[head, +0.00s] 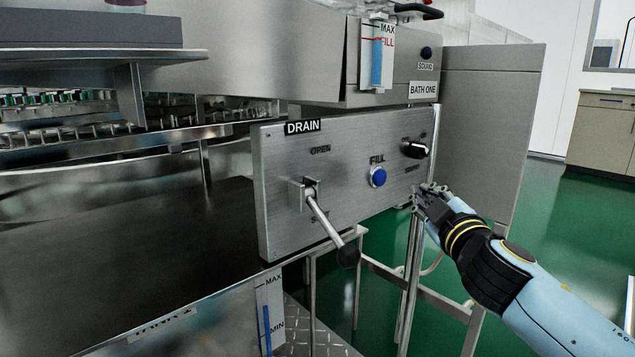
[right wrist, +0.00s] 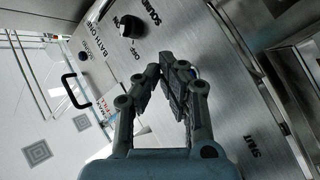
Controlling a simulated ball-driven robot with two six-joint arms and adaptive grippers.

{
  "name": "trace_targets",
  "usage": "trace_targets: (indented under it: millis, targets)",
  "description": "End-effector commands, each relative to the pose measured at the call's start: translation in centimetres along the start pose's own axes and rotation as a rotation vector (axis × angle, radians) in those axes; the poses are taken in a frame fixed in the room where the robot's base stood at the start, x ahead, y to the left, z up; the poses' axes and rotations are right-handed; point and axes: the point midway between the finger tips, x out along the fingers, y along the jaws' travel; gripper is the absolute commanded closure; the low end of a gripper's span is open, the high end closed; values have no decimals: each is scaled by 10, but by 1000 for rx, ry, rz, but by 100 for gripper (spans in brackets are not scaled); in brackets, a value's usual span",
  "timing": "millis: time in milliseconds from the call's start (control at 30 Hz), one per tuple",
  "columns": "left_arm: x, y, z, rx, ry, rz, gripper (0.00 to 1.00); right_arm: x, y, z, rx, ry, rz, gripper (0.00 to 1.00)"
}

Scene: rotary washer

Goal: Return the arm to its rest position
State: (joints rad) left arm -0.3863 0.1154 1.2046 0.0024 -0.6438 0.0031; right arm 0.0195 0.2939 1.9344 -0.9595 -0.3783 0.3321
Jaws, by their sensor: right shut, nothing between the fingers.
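My right arm (head: 545,290), pale blue with black and yellow rings, reaches in from the lower right in the head view. Its gripper (head: 424,193) is just in front of the lower right edge of the steel control panel (head: 285,160), below the black rotary knob (head: 414,150). In the right wrist view the gripper's two fingers (right wrist: 166,70) meet at their tips and hold nothing. The knob shows beyond the fingertips in the right wrist view (right wrist: 130,27). Whether the fingers touch the panel cannot be told. My left gripper is not in view.
The panel carries a blue FILL button (head: 378,177) and a DRAIN lever (head: 330,230) that sticks out, pointing down to the right. Metal frame legs (head: 412,270) stand below the gripper. Open green floor (head: 565,235) lies to the right, with a cabinet (head: 603,135) behind.

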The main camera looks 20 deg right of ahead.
Motion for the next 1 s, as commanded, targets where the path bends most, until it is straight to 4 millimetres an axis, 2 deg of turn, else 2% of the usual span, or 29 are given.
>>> trace_targets:
  millis: [167, 267, 367, 500, 567, 600, 667, 700, 767, 800, 1000]
  targets:
    - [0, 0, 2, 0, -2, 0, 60, -9, -10, 10, -2, -19, -22, 100]
    - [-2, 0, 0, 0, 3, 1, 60, -30, -40, 40, 6, -83, -82, 100]
    - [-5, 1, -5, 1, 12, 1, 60, -63, -84, 89, 56, -206, -175, 100]
    - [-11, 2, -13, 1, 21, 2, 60, -130, -147, 165, 133, -436, -313, 100]
    - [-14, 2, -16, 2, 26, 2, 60, -163, -172, 195, 163, -539, -370, 100]
    - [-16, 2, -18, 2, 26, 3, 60, -188, -187, 214, 181, -607, -407, 100]
    - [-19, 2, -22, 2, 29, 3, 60, -226, -208, 239, 209, -711, -461, 100]
    - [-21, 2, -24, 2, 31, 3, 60, -252, -221, 254, 227, -781, -496, 100]
    - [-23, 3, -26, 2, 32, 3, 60, -287, -236, 272, 248, -870, -542, 100]
    - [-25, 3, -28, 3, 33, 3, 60, -310, -246, 282, 264, -928, -572, 100]
    - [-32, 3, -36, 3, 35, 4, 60, -405, -278, 311, 323, -1160, -695, 100]
